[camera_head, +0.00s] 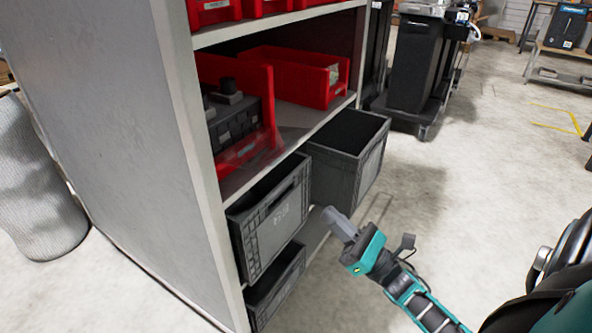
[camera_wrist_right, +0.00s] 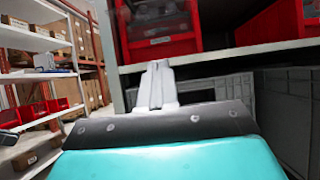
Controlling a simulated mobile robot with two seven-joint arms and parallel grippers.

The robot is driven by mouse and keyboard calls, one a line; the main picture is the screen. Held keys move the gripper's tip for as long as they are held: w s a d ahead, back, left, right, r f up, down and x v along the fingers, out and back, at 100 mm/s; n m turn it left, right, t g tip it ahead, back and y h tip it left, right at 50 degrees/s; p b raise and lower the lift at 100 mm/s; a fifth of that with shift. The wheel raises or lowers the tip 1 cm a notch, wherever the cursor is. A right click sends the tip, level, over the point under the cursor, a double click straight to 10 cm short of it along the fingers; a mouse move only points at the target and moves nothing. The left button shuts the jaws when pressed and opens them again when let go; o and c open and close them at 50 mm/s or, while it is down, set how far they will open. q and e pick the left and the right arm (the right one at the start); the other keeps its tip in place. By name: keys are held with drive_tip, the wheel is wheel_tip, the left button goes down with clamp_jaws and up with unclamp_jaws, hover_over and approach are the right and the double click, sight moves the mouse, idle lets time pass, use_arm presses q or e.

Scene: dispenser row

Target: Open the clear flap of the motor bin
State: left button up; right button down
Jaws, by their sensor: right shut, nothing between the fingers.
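The motor bin (camera_head: 266,100) is a red bin on the middle shelf, with dark motors (camera_head: 232,120) inside. A faint see-through flap (camera_head: 262,156) shows at its lower front; its exact position is hard to tell. In the right wrist view the bin's red front (camera_wrist_right: 165,48) is at the top, beyond the fingers. My right gripper (camera_head: 336,220) is shut and empty, in front of the shelf, lower than the bin and apart from it. Its closed fingers (camera_wrist_right: 157,84) point toward the shelf in the wrist view. My left gripper is not in view.
A second red bin (camera_head: 300,78) stands right of the motor bin. Below, grey crates (camera_head: 270,222) and (camera_head: 365,172) stick out from the lower shelf near my right gripper. A dark cart (camera_head: 415,68) stands behind. The floor (camera_head: 480,170) to the right is clear.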

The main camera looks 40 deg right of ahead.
sight(286, 148)
use_arm(q)
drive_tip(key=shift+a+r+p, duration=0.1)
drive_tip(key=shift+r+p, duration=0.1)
drive_tip(key=shift+p, duration=0.15)
use_arm(e)
drive_tip(key=s+r+x, duration=0.1)
drive_tip(key=r+x, duration=0.1)
drive_tip(key=x, duration=1)
drive_tip(key=shift+d+r, duration=0.25)
drive_tip(key=shift+s, duration=0.1)
wheel_tip(286, 148, up, 3)
drive_tip(key=p, duration=0.2)
drive_tip(key=g+p, duration=0.1)
drive_tip(key=p, duration=0.2)
drive_tip(key=shift+s+f+g+h, duration=0.1)
drive_tip(key=shift+f+g+h, duration=0.1)
drive_tip(key=shift+g+h, duration=0.1)
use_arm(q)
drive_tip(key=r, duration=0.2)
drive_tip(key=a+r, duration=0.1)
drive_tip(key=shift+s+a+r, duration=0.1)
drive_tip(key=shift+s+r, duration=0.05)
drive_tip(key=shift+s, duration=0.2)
use_arm(e)
drive_tip(key=shift+f, duration=0.15)
